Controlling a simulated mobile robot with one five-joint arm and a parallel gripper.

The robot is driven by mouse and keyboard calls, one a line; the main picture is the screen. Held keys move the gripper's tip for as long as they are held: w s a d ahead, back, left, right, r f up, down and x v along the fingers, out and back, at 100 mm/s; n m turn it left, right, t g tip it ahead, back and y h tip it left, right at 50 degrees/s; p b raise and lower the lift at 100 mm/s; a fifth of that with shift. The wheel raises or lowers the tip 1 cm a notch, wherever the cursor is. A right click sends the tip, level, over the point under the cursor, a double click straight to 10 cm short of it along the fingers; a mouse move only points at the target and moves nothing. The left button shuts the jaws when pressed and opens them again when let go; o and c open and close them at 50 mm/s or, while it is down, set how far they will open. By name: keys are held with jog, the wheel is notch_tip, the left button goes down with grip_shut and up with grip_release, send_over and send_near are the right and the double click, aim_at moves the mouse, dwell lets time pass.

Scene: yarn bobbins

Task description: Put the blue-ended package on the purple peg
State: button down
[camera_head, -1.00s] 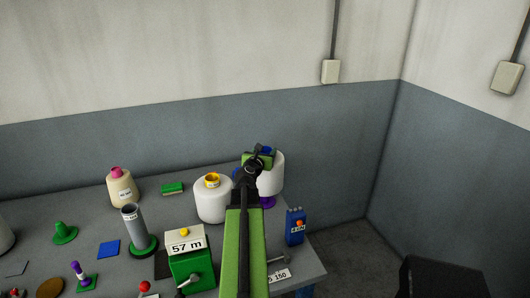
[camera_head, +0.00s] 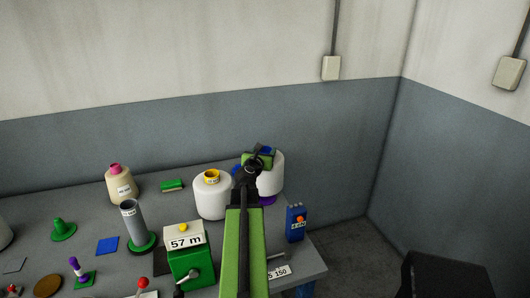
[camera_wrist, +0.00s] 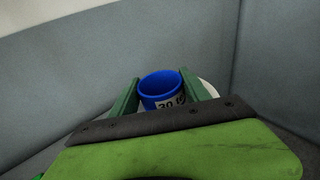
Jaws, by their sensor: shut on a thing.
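The white package (camera_head: 271,180) stands at the right back of the table, partly hidden behind my arm in the head view. Its blue end (camera_wrist: 162,86), with a white label, sits between the two green fingers in the wrist view. My gripper (camera_head: 258,158) is shut on this blue end from above; it also shows in the wrist view (camera_wrist: 160,88). A purple part (camera_head: 268,201) shows just under the package. It looks like the foot of the purple peg; the rest is hidden by the package and my arm. I cannot tell how far the package sits over the peg.
A white package with a yellow end (camera_head: 212,195) stands close at the left. Nearer are a green counter box (camera_head: 190,262), a grey tube on a green foot (camera_head: 133,222) and a blue box (camera_head: 295,223) at the right table edge. A beige cone (camera_head: 121,186) stands farther left.

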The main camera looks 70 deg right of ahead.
notch_tip(320, 180, down, 6)
jog(key=b, duration=0.6)
jog(key=shift+f, duration=0.45)
dwell(0.4)
jog(key=shift+c, duration=2.2)
grip_release()
jog(key=shift+r, duration=0.1)
jog(key=shift+a, duration=0.1)
